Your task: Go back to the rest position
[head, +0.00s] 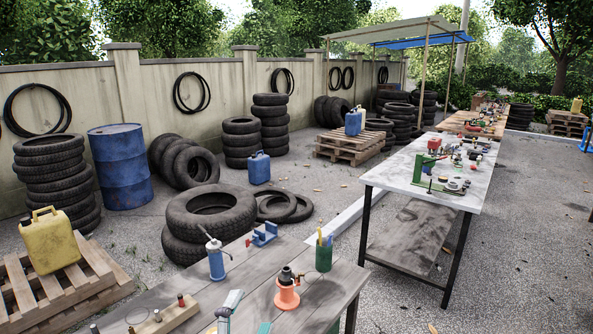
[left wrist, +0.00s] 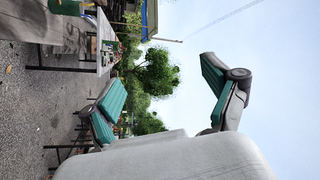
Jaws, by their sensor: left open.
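My left gripper (head: 250,311) shows at the bottom edge of the head view, low over the near end of the grey wooden bench (head: 345,283). Only parts of its grey fingers with teal pads are visible there. In the left wrist view the two fingers (left wrist: 162,72) stand wide apart, with sky and a tree between them and nothing held. My right gripper is in neither view.
The near bench holds an orange jack-like tool (head: 287,296), a blue oil can (head: 215,264), a blue vise (head: 264,235), a green pen cup (head: 323,258) and a wooden peg block (head: 165,317). A second table (head: 400,170) stands beyond. Gravel at right is clear.

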